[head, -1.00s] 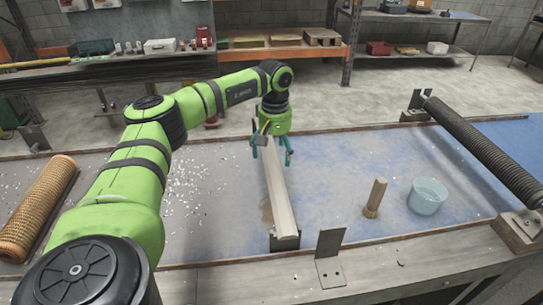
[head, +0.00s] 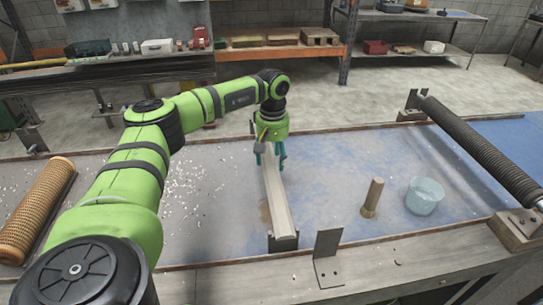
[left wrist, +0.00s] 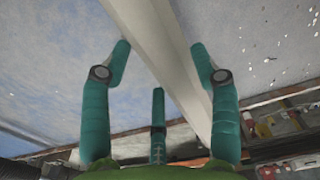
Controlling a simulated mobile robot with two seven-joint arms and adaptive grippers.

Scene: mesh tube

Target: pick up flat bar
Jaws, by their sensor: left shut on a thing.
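The flat bar (head: 277,205) is a long pale grey strip. In the head view its near end rests at a small dark bracket (head: 283,243) by the table's front edge, and it runs away from me. My left gripper (head: 270,160) points down at the bar's far end, its teal fingers closed around it. In the left wrist view the bar (left wrist: 165,50) passes between the fingers of my left gripper (left wrist: 160,47). The exact contact is partly hidden. My right gripper is not in view.
A tan mesh tube (head: 36,208) lies at the left. A wooden-handled brush (head: 373,196) and a translucent bucket (head: 425,195) stand right of the bar. A dark ribbed roller (head: 480,150) is at the right. An upright metal plate (head: 327,255) stands at the front edge.

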